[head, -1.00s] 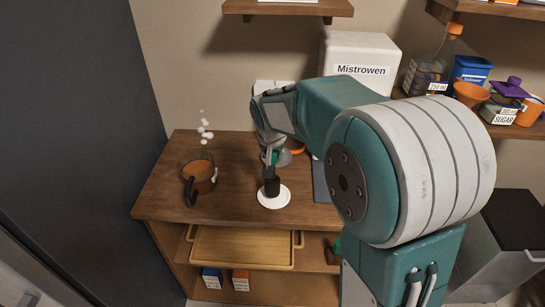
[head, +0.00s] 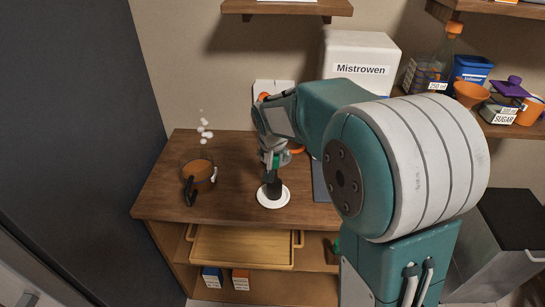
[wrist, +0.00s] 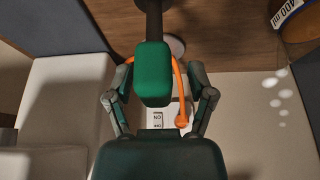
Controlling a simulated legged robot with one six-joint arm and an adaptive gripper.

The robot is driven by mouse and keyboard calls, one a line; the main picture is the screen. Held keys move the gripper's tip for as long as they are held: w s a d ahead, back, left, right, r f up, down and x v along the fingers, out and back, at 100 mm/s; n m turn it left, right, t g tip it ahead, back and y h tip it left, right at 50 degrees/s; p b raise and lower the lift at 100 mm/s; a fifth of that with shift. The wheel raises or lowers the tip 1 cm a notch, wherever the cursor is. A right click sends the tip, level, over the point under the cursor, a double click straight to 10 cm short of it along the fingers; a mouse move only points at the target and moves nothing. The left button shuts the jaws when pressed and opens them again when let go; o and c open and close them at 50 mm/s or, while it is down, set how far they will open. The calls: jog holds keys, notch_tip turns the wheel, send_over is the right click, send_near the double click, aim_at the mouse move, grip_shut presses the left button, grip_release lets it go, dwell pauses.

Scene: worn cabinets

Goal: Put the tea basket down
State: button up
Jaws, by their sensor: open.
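The tea basket (head: 273,189) has a dark lower part and a green handle (wrist: 152,75). In the head view its dark end is at the white saucer (head: 265,201) on the wooden cabinet top and looks a little tilted. My gripper (head: 274,160) is just above it, around the green handle. In the wrist view my gripper (wrist: 162,98) is open, with one finger on each side of the handle and gaps beside it. The saucer is mostly hidden there behind the handle and stem (wrist: 154,20).
A glass mug of brown tea (head: 198,171), with white steam puffs above, stands left of the saucer. A white Mistrowen box (head: 360,55) stands behind my arm. A wooden tray (head: 242,248) lies on the shelf below. An orange cord (wrist: 179,90) shows near a wall switch (wrist: 157,119).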

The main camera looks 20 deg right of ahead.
jog(key=v, duration=1.2)
jog(key=s+d+f+n+t+y, duration=0.1)
jog(key=s+f+n, duration=0.1)
jog(key=s, duration=2.1)
jog(key=shift+s+f+n, duration=0.2)
jog(key=shift+s+n, duration=0.2)
jog(key=shift+n, duration=0.4)
